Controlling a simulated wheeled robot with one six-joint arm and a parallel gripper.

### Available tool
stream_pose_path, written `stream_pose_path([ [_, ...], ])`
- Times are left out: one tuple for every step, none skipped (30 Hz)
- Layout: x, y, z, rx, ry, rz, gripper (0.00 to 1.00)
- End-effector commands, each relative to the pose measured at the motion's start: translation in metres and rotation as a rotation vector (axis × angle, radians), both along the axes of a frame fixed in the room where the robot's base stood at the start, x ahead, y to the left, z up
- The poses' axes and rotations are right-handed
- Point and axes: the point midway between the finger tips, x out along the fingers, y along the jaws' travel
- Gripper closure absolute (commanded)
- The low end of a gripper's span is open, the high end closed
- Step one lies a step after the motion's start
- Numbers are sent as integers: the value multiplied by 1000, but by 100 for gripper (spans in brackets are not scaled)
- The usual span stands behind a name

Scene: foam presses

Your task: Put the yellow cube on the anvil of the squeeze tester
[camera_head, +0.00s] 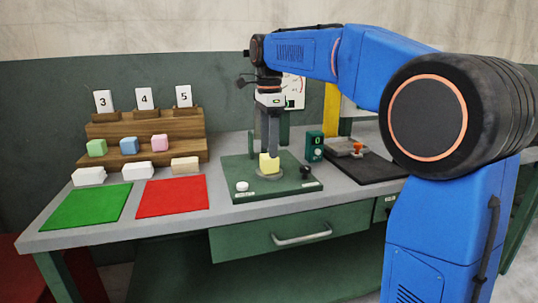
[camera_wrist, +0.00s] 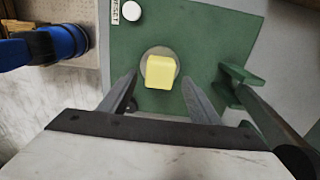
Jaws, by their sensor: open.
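The yellow cube (camera_head: 270,163) rests on the round grey anvil (camera_head: 269,175) of the squeeze tester. In the wrist view the cube (camera_wrist: 160,71) sits over the anvil disc (camera_wrist: 152,51), whose rim shows around its far part. The squeeze tester has a green base plate (camera_head: 235,168) with a white button (camera_wrist: 132,11) and a black knob (camera_head: 305,171). My gripper (camera_head: 272,150) points down just above the cube. In the wrist view its two fingers (camera_wrist: 160,80) are spread wide and empty, apart from the cube.
A wooden stepped rack (camera_head: 140,132) at the left holds green, blue and pink cubes below cards 3, 4 and 5. Green (camera_head: 88,207) and red (camera_head: 172,197) mats lie in front. A green display box (camera_head: 314,146) and a dark tray (camera_head: 365,168) stand to the right.

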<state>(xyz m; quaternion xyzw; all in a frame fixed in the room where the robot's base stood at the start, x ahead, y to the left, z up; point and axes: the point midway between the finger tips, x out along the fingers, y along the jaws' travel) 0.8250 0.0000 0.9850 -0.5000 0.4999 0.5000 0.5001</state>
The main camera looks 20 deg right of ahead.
Motion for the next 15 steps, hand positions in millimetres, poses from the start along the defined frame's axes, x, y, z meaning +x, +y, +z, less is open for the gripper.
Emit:
stream_pose_path([
  [1, 0, 11, 0, -3, 0, 43],
  [1, 0, 17, 0, -2, 0, 43],
  [1, 0, 25, 0, -3, 0, 43],
  [1, 0, 30, 0, -2, 0, 43],
  [1, 0, 35, 0, -1, 0, 43],
  [1, 0, 42, 0, -2, 0, 43],
  [1, 0, 47, 0, -1, 0, 43],
  [1, 0, 52, 0, -2, 0, 43],
  [1, 0, 57, 0, -1, 0, 43],
  [1, 0, 61, 0, -1, 0, 43],
  [1, 0, 64, 0, -2, 0, 43],
  [1, 0, 68, 0, -1, 0, 43],
  [0, 0, 70, 0, -1, 0, 43],
  [0, 0, 72, 0, -1, 0, 43],
  [0, 0, 74, 0, 0, 0, 43],
])
